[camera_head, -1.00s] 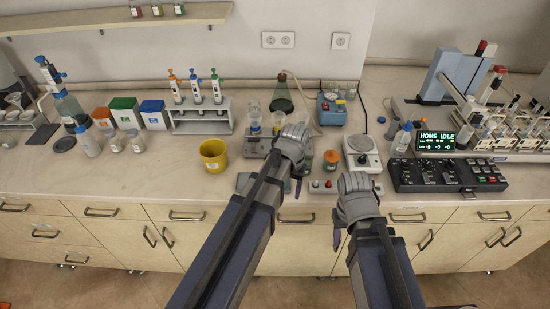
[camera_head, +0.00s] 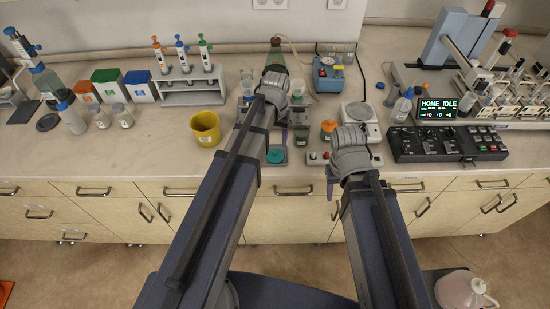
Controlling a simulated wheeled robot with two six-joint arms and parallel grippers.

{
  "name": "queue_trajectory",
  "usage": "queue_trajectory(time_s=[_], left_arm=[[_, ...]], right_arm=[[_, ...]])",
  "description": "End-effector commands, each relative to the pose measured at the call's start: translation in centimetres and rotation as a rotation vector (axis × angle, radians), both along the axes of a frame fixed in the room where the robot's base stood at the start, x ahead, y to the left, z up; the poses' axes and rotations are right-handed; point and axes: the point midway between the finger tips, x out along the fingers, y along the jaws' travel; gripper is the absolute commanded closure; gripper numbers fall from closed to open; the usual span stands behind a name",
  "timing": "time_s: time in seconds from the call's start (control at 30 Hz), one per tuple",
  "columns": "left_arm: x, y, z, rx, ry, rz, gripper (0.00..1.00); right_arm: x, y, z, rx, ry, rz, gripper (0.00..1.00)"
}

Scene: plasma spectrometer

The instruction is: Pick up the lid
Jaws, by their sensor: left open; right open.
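Which object is the lid is not certain. A teal round cap-like piece (camera_head: 276,155) lies on a small dark plate at the bench's front edge. An orange-capped jar (camera_head: 328,130) stands to its right, and a flat dark disc (camera_head: 48,122) lies far left beside the bottles. My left gripper (camera_head: 285,138) hangs over the bench just behind the teal piece, apart from it in the picture; its wrist hides most of its fingers. My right gripper (camera_head: 333,188) is at the bench's front edge, right of the teal piece. Both are open, and I see nothing held.
A yellow cup (camera_head: 205,128) stands left of my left arm. A glass jar (camera_head: 301,136) stands close to the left gripper's right side. A white round-topped device (camera_head: 359,115) and a black control box (camera_head: 447,143) are at right.

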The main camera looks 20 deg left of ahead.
Motion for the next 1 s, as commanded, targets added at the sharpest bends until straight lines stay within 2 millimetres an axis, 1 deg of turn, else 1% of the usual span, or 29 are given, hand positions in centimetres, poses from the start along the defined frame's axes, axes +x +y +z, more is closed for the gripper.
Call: queue_trajectory(time_s=[0.13, 0.23, 0.5, 0.6, 0.9, 1.0], left_arm=[[0.0, 0.0, -0.2, 0.0, 0.0, 0.0, 0.43], [0.0, 0.0, -0.9, 0.0, 0.0, 0.0, 0.43], [-0.1, 0.1, -4.2, 0.0, 0.0, 0.0, 0.43], [-0.1, 0.1, -5.1, 0.0, 0.0, -0.001, 0.43], [-0.1, 0.1, -5.0, 0.0, 0.0, -0.001, 0.43], [-0.1, 0.1, -5.0, 0.0, 0.0, -0.001, 0.54]], right_arm=[[0.0, 0.0, -0.2, 0.0, 0.0, 0.0, 0.5], [0.0, 0.0, -0.9, 0.0, 0.0, 0.0, 0.5], [0.0, 0.0, -4.2, 0.0, 0.0, 0.0, 0.5], [0.0, 0.0, -5.1, 0.0, 0.0, 0.0, 0.5], [0.0, 0.0, -5.0, 0.0, 0.0, 0.0, 0.5], [0.0, 0.0, -5.0, 0.0, 0.0, 0.0, 0.5]])
